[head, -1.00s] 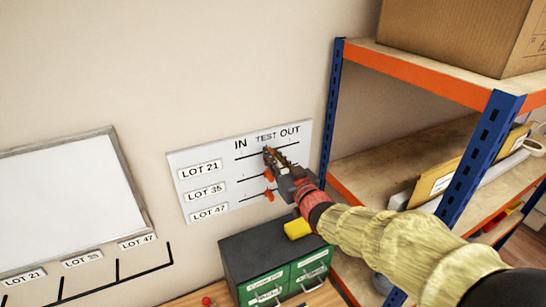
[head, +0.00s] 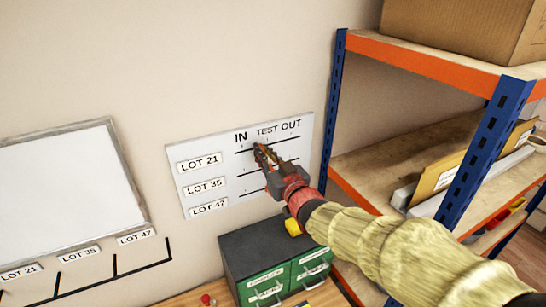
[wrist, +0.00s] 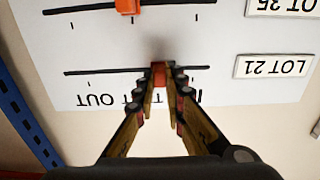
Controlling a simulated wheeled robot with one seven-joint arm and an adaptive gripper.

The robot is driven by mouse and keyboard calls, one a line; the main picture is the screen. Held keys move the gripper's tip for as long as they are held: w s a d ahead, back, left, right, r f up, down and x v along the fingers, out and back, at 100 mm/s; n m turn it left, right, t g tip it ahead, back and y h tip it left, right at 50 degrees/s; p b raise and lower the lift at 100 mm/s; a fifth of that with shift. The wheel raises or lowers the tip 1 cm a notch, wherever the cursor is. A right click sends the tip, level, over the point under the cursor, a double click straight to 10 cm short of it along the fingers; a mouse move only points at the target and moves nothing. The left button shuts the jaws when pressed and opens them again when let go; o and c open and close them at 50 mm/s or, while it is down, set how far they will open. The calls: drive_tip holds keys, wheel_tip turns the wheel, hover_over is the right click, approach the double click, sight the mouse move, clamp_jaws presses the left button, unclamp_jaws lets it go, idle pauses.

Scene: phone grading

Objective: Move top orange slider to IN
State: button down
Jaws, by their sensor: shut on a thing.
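The white slider board (head: 222,161) is on the wall, with IN, TEST and OUT along its top and rows LOT 21, LOT 35 and LOT 47. The top orange slider (wrist: 159,73) is on the LOT 21 line, between the TEST and IN marks in the upside-down wrist view. My gripper (head: 262,150) is shut on it, with a finger on each side. In the head view my gripper mostly hides this slider. The LOT 35 slider (wrist: 128,6) shows at the top edge of the wrist view. My gripper and arm hide the lower sliders in the head view.
A blue and orange shelf unit (head: 338,110) stands close to the right of the board. A dark cabinet with green drawers (head: 268,285) stands below, with a yellow item (head: 293,227) on it. A whiteboard (head: 62,195) hangs to the left. The wall between is clear.

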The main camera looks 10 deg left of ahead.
drive_tip(key=s+a+b, duration=0.1)
drive_tip(key=a, duration=0.1)
drive_tip(key=s+a+b, duration=0.2)
idle(0.3)
drive_tip(key=c, duration=1.9)
unclamp_jaws()
drive_tip(key=shift+s+a, duration=0.1)
drive_tip(key=shift+a, duration=0.05)
drive_tip(key=shift+o, duration=0.3)
drive_tip(key=v, duration=1.2)
